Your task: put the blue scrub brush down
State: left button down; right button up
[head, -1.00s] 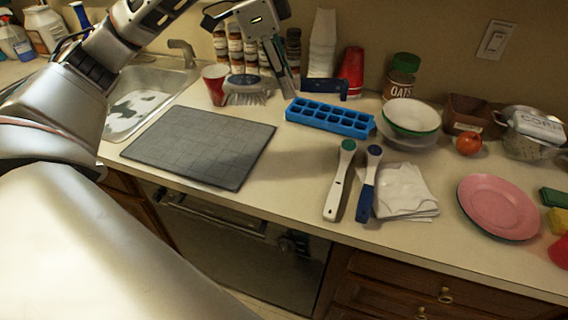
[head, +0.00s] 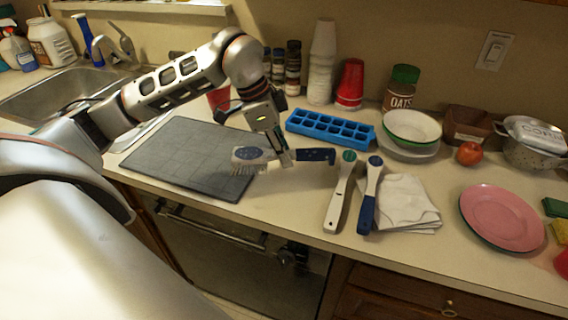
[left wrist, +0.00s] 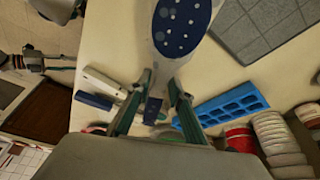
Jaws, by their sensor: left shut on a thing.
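The blue scrub brush (head: 319,155) has a dark blue handle and a grey-white head with a speckled blue top and pale bristles. My left gripper (head: 284,158) is shut on its handle, with the fingers pointing down. The brush lies level across the view, its bristled head over the right edge of the grey mat (head: 180,150) and its handle toward the right. I cannot tell whether it touches the surface. In the left wrist view the speckled brush head (left wrist: 182,25) shows beyond the fingers (left wrist: 161,82). My right gripper is not in view.
A white-handled tool (head: 337,200) and a blue-handled tool (head: 368,200) lie right of the brush, beside folded white cloths (head: 408,205). A blue ice tray (head: 330,128) is behind. The red cup (head: 218,98) stands behind the mat. Bare counter shows in front of the brush.

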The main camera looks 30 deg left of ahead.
pick_arm(q)
jog(key=shift+f, duration=1.85)
jog(key=shift+f, duration=0.3)
jog(key=c, duration=1.8)
grip_release()
jog(key=shift+r, duration=0.1)
jog(key=shift+a+r, duration=0.1)
jog(key=shift+r, duration=0.45)
jog(key=v, duration=1.1)
jog(key=shift+r, duration=0.2)
